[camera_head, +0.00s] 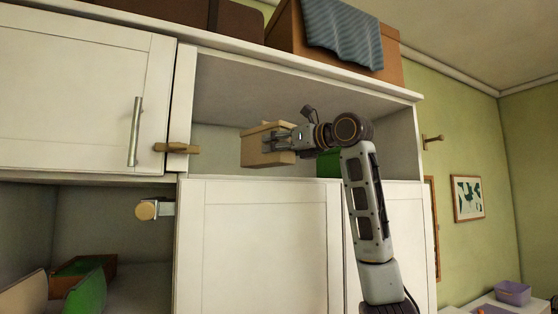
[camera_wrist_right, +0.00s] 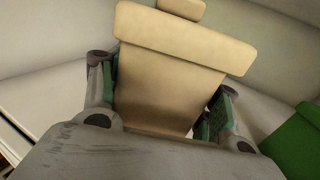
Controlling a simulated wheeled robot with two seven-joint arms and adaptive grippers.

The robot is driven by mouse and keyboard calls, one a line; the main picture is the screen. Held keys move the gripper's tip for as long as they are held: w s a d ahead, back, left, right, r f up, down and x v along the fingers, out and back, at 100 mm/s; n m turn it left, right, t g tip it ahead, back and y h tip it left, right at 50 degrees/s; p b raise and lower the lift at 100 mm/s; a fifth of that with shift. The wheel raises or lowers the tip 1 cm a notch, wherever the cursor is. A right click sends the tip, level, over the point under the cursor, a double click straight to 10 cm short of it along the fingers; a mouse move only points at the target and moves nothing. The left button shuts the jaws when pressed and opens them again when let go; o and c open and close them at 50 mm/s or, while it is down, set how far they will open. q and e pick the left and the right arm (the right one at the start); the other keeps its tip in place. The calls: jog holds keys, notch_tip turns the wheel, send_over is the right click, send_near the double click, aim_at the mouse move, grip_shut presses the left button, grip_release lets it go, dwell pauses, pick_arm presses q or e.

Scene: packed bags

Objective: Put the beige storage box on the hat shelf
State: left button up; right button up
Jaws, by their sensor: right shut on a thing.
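The beige storage box (camera_head: 255,150) is inside the open upper compartment, the hat shelf (camera_head: 225,135), between the white side panels. My right gripper (camera_head: 284,141) is shut on it from the right. In the right wrist view the box (camera_wrist_right: 175,75) with its wider lid sits between the two fingers of the right gripper (camera_wrist_right: 162,88). I cannot tell whether the box's underside touches the shelf board. My left gripper is not in view.
A green thing (camera_head: 328,163) stands in the compartment just right of the box, partly behind my arm; it also shows in the wrist view (camera_wrist_right: 297,146). White doors (camera_head: 265,245) are below. A brown box (camera_head: 285,30) with a blue cloth (camera_head: 343,32) stands on top.

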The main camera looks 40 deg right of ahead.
aim_at(287, 157)
jog(key=shift+f, duration=0.1)
jog(key=shift+f+b, duration=0.3)
jog(key=shift+f, duration=1.45)
jog(key=shift+f, duration=0.15)
jog(key=o, duration=1)
jog(key=shift+s+r, duration=0.2)
jog(key=s+d+b, duration=0.1)
jog(key=s+b, duration=0.1)
jog(key=s, duration=0.9)
jog(key=shift+s+b, duration=0.3)
jog(key=shift+s, duration=0.05)
